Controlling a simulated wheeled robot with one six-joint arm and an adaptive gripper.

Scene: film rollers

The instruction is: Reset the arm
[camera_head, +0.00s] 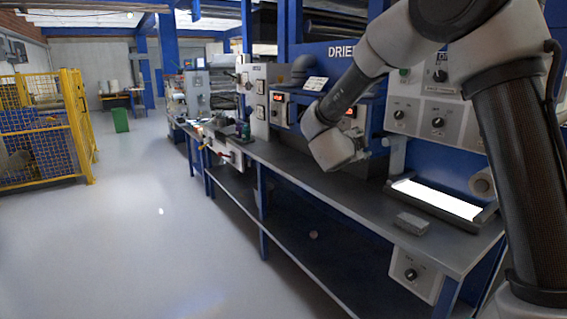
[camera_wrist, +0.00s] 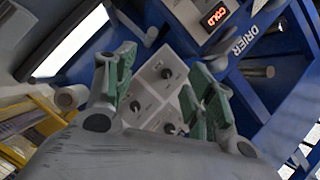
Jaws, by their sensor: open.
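My gripper (camera_wrist: 162,85) is open in the wrist view, its two green-padded fingers spread apart with nothing between them. Behind the fingers is a white control panel (camera_wrist: 155,95) with dark knobs. In the head view my arm rises at the right, arches over the top and hangs its wrist above the workbench (camera_head: 345,198). The fingers are hidden from the head camera.
A grey block (camera_head: 411,223) lies on the bench near a bright lit panel (camera_head: 436,199). The blue dryer machine (camera_head: 330,55) stands behind the bench. A yellow cage (camera_head: 40,125) stands at the left. The floor (camera_head: 140,235) between is clear.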

